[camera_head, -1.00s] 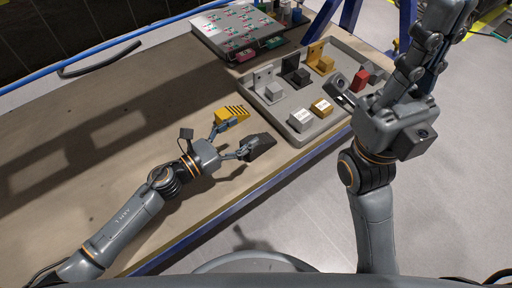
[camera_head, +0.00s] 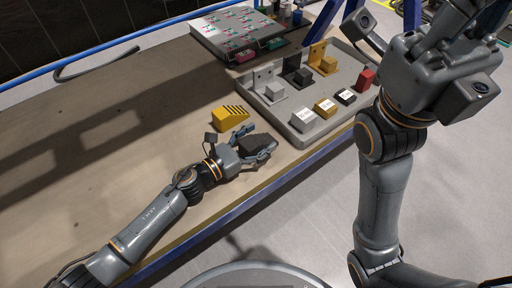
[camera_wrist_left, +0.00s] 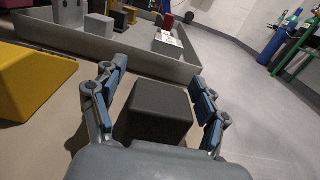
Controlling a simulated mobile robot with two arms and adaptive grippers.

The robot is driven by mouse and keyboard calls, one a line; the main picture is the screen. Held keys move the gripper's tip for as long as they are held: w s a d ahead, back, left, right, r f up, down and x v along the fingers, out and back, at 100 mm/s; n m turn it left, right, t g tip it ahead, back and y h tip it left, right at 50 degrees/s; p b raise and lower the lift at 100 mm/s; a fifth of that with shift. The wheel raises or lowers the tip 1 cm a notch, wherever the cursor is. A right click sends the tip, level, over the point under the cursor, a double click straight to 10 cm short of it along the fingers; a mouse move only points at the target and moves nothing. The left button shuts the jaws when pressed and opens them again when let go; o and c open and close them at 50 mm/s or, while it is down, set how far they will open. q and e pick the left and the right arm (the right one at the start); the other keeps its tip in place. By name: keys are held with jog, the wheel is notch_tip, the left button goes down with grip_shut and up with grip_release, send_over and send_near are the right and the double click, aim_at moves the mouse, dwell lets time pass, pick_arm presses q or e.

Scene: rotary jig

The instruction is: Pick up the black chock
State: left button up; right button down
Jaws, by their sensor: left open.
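The black chock (camera_head: 256,143) lies on the wooden table near its front edge. In the left wrist view the chock (camera_wrist_left: 158,108) sits between the two fingers. My left gripper (camera_head: 266,144) is open around the chock, one finger on each side. In the left wrist view the left gripper (camera_wrist_left: 160,100) shows gaps between its blue pads and the chock. My right gripper is raised at the upper right of the head view, with its fingertips cut off or unclear.
A yellow chock (camera_head: 231,119) lies just behind my left gripper. A grey tray (camera_head: 335,118) with brackets and several blocks stands to the right. A panel with small coloured parts (camera_head: 238,30) is at the back. The left half of the table is clear.

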pick_arm(q)
jog(key=shift+w+d, duration=0.4)
jog(key=shift+d, duration=0.1)
jog(key=c, duration=1.3)
jog(key=shift+c, duration=1)
jog(key=shift+r, duration=0.15)
